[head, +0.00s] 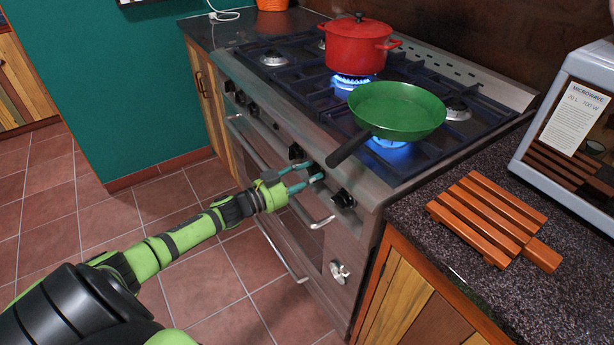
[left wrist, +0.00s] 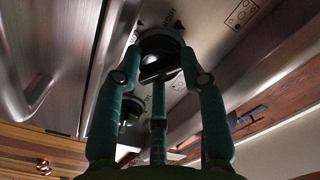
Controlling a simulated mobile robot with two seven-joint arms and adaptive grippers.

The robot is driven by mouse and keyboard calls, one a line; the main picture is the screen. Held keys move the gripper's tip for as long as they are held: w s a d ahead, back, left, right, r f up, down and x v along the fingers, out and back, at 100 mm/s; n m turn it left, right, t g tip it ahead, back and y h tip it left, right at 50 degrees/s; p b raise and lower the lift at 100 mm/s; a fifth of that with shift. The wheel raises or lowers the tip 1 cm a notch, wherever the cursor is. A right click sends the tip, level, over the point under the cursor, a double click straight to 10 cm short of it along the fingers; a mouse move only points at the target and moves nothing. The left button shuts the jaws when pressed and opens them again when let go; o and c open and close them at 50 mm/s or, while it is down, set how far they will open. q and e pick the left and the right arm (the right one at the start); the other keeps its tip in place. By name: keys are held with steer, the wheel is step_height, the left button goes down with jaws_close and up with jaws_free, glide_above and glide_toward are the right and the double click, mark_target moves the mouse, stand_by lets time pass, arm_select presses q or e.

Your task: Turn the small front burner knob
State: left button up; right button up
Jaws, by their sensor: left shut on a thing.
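The stove (head: 290,120) has a row of black knobs along its metal front panel. My left gripper (head: 311,172) reaches in from the left and is shut on one of these knobs. In the left wrist view the gripped knob (left wrist: 158,62) is black on a dark round base, with a finger on each side and a third finger below. In the head view the fingers hide most of it. Another knob (head: 343,198) sits to its right and one (head: 296,152) to its left. My right gripper is not in view.
A green pan (head: 398,108) and a red pot (head: 356,46) stand over lit blue flames. The pan's dark handle (head: 348,149) juts over the front edge near my gripper. A wooden trivet (head: 488,215) and a microwave (head: 575,120) occupy the right counter. The tiled floor ahead is clear.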

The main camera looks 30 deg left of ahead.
arm_select(q)
steer(key=m, duration=0.4)
steer(key=shift+r+m+b, duration=0.15)
steer(key=shift+m+b, duration=0.2)
steer(key=shift+m, duration=0.05)
steer(key=m+b, duration=0.1)
steer(key=m, duration=0.3)
steer(key=shift+d, duration=0.1)
steer(key=shift+m+b, duration=0.35)
steer(key=shift+m, duration=1.05)
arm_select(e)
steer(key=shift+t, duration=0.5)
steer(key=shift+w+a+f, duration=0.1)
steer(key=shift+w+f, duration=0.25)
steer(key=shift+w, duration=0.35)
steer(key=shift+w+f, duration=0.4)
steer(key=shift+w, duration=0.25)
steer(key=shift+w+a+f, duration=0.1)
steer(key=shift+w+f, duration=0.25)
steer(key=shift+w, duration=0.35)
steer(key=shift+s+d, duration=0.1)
